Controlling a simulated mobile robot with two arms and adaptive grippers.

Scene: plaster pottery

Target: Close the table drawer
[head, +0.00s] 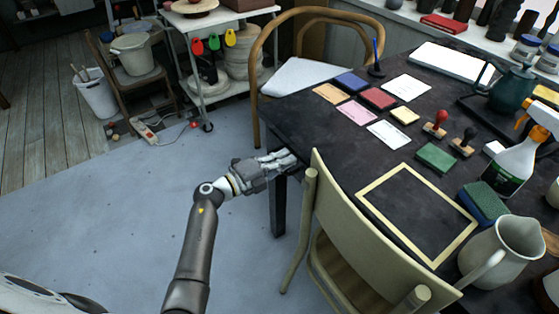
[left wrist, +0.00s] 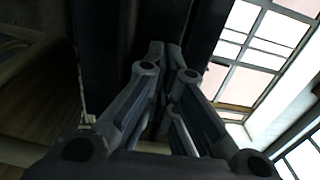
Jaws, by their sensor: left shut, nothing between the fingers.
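The dark table (head: 330,150) fills the right half of the head view. My left gripper (head: 292,158) is at the table's left edge, just under the top, above the dark leg (head: 278,205). In the left wrist view its fingers (left wrist: 170,50) are shut together, with nothing seen between them, close against a dark surface (left wrist: 105,40). I cannot tell whether they touch it. No drawer front or handle can be made out, so I cannot tell how far the drawer is open. My right gripper is not in view.
A pale green chair (head: 340,225) stands at the table's near side, right beside my left gripper. A wooden-backed chair (head: 257,80) stands behind the table's far left corner. A spray bottle (head: 515,165) and a pitcher (head: 505,250) stand on the table.

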